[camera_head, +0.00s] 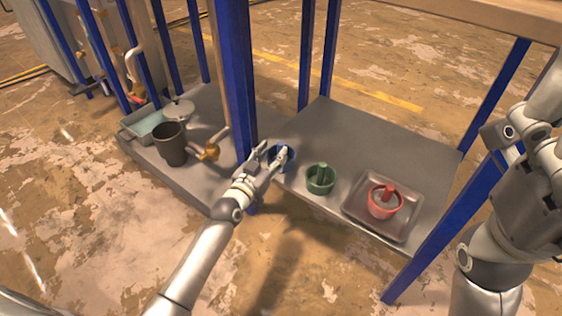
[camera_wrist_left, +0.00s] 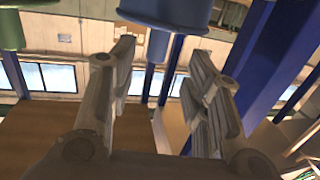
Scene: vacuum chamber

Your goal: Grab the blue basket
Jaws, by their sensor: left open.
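The blue basket (camera_head: 289,157) stands near the front left corner of the right-hand grey shelf, beside a blue post. My left gripper (camera_head: 273,152) is open, with its fingers at the basket and partly covering it. In the left wrist view the open fingers (camera_wrist_left: 165,75) point toward the basket (camera_wrist_left: 165,12), which is cut off by the top edge. Its blue upright handle (camera_wrist_left: 157,48) shows between the fingers. I cannot tell whether the fingers touch it. My right arm is at the right edge; I cannot make out its gripper.
A green basket (camera_head: 320,185) stands just right of the blue one. A red basket (camera_head: 385,207) sits in a metal tray (camera_head: 407,229) farther right. Blue posts (camera_head: 237,80) frame the shelf (camera_head: 385,137). A dark bucket (camera_head: 172,148) stands at the left. The shelf's back is clear.

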